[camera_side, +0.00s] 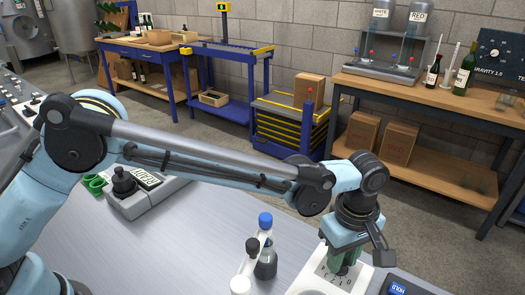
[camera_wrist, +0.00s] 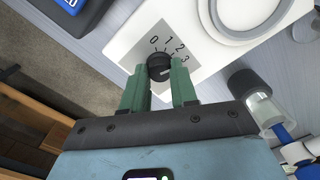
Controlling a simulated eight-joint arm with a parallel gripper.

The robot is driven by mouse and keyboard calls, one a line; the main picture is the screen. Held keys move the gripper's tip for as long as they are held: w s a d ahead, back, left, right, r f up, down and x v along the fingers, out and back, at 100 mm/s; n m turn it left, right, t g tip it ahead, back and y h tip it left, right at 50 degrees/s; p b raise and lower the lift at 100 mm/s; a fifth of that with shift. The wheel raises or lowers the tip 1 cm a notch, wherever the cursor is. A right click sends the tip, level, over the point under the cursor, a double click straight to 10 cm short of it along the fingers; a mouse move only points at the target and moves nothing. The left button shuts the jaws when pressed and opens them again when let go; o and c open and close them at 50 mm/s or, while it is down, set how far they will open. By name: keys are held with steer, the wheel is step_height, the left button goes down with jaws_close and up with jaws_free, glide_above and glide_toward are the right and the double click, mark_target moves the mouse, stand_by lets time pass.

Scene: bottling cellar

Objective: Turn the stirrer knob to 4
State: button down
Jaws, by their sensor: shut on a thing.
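The stirrer is a white plate (camera_wrist: 195,70) with a dial printed in its corner; it also shows at the front in the side view (camera_side: 310,282). The black round stirrer knob (camera_wrist: 158,66) sits in the dial, with 0, 1, 2 and 3 readable around it. The 4 is not visible, and I cannot tell clearly where the knob's pointer stands. My gripper (camera_wrist: 158,75) has its green fingers on either side of the knob, shut on it. In the side view my gripper (camera_side: 343,262) points down at the plate and hides the knob.
A blue-capped bottle (camera_side: 265,245) and a black-capped one (camera_side: 250,262) stand just left of the stirrer. A dark-capped bottle (camera_wrist: 245,85) is close right of my gripper in the wrist view.

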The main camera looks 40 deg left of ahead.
steer(key=m, duration=0.3)
steer(key=shift+m, duration=2)
steer(key=c, duration=0.9)
jaws_free()
step_height(320, 180, up, 12)
steer(key=shift+r, duration=0.1)
